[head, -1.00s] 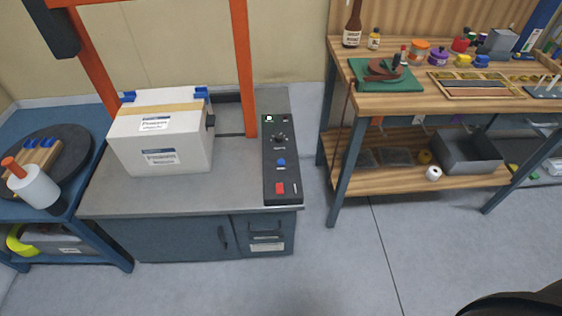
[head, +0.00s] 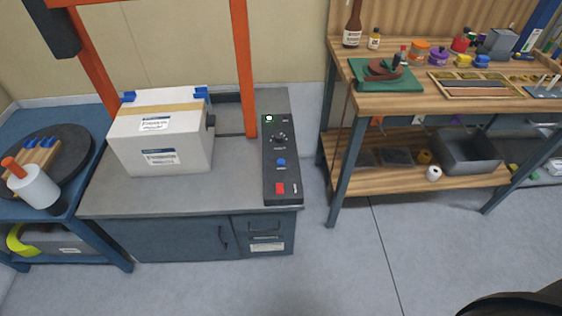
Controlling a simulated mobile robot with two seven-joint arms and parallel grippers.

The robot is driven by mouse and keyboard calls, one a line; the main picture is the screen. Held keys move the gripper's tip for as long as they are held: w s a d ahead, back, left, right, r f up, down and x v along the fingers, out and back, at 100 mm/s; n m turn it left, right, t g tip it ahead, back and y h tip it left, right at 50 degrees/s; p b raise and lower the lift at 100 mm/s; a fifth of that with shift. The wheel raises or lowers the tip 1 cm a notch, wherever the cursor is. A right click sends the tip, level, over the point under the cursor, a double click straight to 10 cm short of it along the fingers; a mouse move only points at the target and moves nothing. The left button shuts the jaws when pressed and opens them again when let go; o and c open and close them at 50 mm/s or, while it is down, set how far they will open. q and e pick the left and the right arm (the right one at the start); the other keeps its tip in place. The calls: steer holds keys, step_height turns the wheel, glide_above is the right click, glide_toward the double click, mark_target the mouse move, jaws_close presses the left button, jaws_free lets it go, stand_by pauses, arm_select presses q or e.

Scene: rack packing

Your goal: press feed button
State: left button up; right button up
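A black control panel (head: 268,180) lies along the right side of the grey machine top in the head view. It carries a red square button (head: 280,188) near its front end, a blue round button (head: 281,162) behind that, a dark knob (head: 280,138) and a small whitish light (head: 268,118) at the far end. The labels are too small to read, so I cannot tell which one is the feed button. Neither of my grippers shows, and nothing touches the panel.
A taped white carton (head: 160,160) stands on the machine top (head: 235,180), left of the panel, by an orange frame (head: 243,70). A blue cart (head: 95,240) stands at the left. A wooden workbench (head: 440,102) with tools stands at the right. The front floor is clear.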

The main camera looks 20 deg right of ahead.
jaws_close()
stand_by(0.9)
